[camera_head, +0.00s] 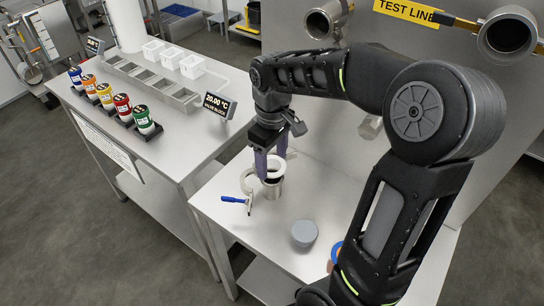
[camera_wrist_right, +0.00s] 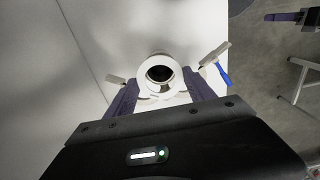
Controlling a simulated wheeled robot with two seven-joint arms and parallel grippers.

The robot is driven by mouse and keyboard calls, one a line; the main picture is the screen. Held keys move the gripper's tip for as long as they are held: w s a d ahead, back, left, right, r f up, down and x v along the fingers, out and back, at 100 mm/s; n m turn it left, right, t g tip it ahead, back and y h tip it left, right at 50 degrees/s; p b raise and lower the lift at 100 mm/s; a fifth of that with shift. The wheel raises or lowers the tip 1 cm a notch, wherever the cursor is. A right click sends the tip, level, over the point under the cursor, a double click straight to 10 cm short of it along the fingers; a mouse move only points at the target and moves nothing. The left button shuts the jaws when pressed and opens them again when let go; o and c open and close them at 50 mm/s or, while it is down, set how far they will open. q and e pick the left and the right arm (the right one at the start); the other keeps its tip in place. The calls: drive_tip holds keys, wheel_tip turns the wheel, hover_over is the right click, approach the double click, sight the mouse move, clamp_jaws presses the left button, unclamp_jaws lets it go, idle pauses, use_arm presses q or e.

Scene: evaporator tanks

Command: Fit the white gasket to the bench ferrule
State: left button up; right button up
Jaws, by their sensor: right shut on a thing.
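The white gasket (camera_head: 276,175) is a flat ring held low over the bench between the purple fingers of my right gripper (camera_head: 270,164). In the right wrist view the white ring (camera_wrist_right: 160,61) sits between the two fingertips of my right gripper (camera_wrist_right: 161,94), with a dark round opening in its middle. The steel bench ferrule (camera_head: 272,190) stands upright just under the gasket, partly hidden by it. I cannot tell whether the two touch. A second pale ring (camera_head: 246,181) shows beside the ferrule on the left.
A blue-handled tool (camera_head: 236,200) lies left of the ferrule. A grey round block (camera_head: 304,233) stands in front, and a blue and orange item (camera_head: 335,254) is partly behind my arm. A side bench (camera_head: 165,165) with colored jars (camera_head: 104,95) is on the left.

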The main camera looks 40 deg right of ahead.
sight(272, 165)
drive_tip(key=shift+f+b, duration=0.6)
drive_tip(key=shift+f, duration=0.6)
idle(0.6)
drive_tip(key=shift+f+b, duration=0.55)
drive_tip(key=shift+f, duration=0.4)
drive_tip(key=o, duration=1.6)
drive_tip(key=shift+r, duration=0.1)
drive_tip(key=shift+o, duration=0.2)
drive_tip(key=shift+r+p, duration=2.45)
drive_tip(key=shift+r, duration=0.6)
